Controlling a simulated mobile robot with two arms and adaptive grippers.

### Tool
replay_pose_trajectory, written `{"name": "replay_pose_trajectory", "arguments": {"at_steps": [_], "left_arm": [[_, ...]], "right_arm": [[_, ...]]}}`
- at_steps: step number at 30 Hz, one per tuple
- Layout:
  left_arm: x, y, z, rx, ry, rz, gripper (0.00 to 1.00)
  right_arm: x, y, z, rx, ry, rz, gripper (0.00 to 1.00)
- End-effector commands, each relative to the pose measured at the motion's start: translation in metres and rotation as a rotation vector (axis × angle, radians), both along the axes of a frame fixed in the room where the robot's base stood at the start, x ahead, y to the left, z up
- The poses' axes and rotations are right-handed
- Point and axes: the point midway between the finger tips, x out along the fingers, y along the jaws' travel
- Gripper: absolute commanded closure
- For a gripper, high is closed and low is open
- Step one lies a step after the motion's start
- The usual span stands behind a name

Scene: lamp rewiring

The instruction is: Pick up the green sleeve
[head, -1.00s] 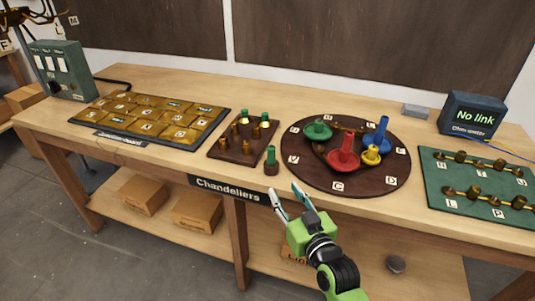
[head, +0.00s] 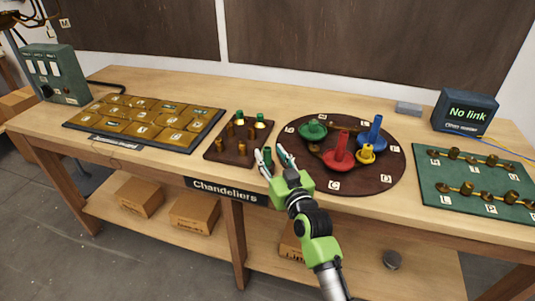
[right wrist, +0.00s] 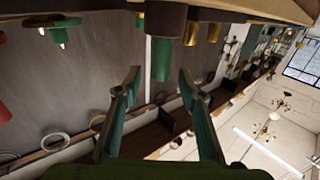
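The green sleeve (head: 267,155) stands upright just right of the small brown peg board on the bench. It also shows in the right wrist view (right wrist: 161,60), which is turned over, so the sleeve hangs from its brown base (right wrist: 165,20). My right gripper (head: 269,150) is open, its fingertips on either side of the sleeve. In the right wrist view the sleeve is between the two spread fingers (right wrist: 160,75), with gaps on both sides. The sleeve's lower part is partly hidden by the gripper in the head view. My left gripper is not in view.
The peg board (head: 228,155) holds brass pegs and green-based bulbs. A round dark board (head: 350,186) with green, red, blue and yellow pieces lies close right. A gold-tiled board (head: 110,128) lies left, a green board (head: 430,190) right. A "No link" box (head: 465,112) stands behind.

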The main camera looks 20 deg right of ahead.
Motion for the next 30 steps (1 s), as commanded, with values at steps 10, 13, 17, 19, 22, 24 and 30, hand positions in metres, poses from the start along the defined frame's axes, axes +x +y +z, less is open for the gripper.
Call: {"name": "replay_pose_trajectory", "arguments": {"at_steps": [10,13,17,19,22,24,30], "left_arm": [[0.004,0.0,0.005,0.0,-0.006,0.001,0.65],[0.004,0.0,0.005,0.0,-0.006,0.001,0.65],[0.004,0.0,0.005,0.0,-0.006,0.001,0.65],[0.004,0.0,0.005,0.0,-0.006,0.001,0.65],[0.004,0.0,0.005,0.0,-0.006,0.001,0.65],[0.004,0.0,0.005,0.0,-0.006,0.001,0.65],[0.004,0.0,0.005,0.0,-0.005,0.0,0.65]], "right_arm": [[0.029,0.002,0.0,0.0,0.0,0.0,0.63],[0.029,0.002,0.0,0.0,0.0,0.0,0.63],[0.028,0.002,0.0,0.0,0.0,0.0,0.84],[0.028,0.002,0.0,0.0,0.0,0.0,0.99],[0.028,0.002,0.0,0.0,0.0,0.0,0.99],[0.028,0.002,0.0,0.0,0.0,0.0,0.99],[0.028,0.002,0.002,0.0,-0.001,0.0,0.99]]}}
